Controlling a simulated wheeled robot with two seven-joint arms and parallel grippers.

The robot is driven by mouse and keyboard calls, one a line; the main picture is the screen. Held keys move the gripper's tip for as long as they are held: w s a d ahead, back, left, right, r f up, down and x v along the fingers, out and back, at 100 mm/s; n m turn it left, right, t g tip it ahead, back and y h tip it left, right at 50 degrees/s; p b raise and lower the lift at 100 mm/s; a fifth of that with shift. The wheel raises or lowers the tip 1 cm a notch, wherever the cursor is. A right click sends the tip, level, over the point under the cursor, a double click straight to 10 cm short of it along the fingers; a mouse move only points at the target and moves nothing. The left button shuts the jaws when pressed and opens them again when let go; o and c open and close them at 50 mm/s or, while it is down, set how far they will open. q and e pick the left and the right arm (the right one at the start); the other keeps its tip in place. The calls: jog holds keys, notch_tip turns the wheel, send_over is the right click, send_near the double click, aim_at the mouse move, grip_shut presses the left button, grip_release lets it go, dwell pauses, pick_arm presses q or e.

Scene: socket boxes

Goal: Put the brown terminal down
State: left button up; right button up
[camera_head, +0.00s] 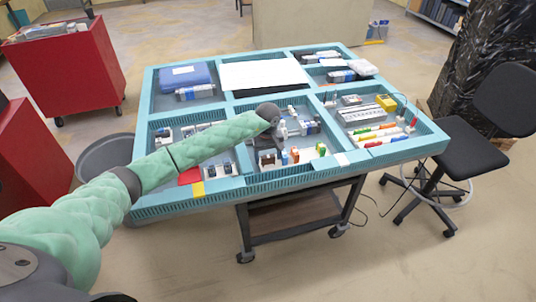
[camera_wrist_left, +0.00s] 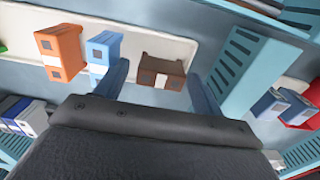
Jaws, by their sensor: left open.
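The brown terminal (camera_wrist_left: 162,73) lies between the two spread fingers of my left gripper (camera_wrist_left: 158,80) in the left wrist view, with gaps on both sides. It appears to rest on a pale strip in the compartment. In the head view the brown terminal (camera_head: 267,159) is in the front middle compartment, just under my left gripper (camera_head: 265,148), which hides part of that compartment. A blue and white terminal (camera_wrist_left: 101,52) stands close beside the left finger. An orange terminal (camera_wrist_left: 61,50) is further left. My right gripper is not in view.
The teal sectioned table (camera_head: 225,187) has raised dividers around each compartment. Other white, orange and green terminals (camera_head: 308,154) stand to the right in the same compartment. A black chair (camera_head: 480,150) stands at right.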

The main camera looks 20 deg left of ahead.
aim_at(268, 155)
pick_arm(q)
jog(key=shift+r+p, duration=0.45)
jog(key=shift+p, duration=0.15)
jog(key=shift+r+p, duration=0.25)
jog(key=shift+p, duration=0.1)
jog(key=shift+b, duration=0.3)
jog(key=shift+r, duration=0.3)
jog(key=shift+r+b, duration=0.6)
jog(key=shift+r, duration=0.55)
jog(key=shift+w+r+b, duration=0.1)
jog(key=shift+r+b, duration=0.25)
notch_tip(268, 155, up, 8)
jog(key=b, duration=0.3)
jog(key=shift+r+b, duration=0.15)
jog(key=shift+b, duration=0.25)
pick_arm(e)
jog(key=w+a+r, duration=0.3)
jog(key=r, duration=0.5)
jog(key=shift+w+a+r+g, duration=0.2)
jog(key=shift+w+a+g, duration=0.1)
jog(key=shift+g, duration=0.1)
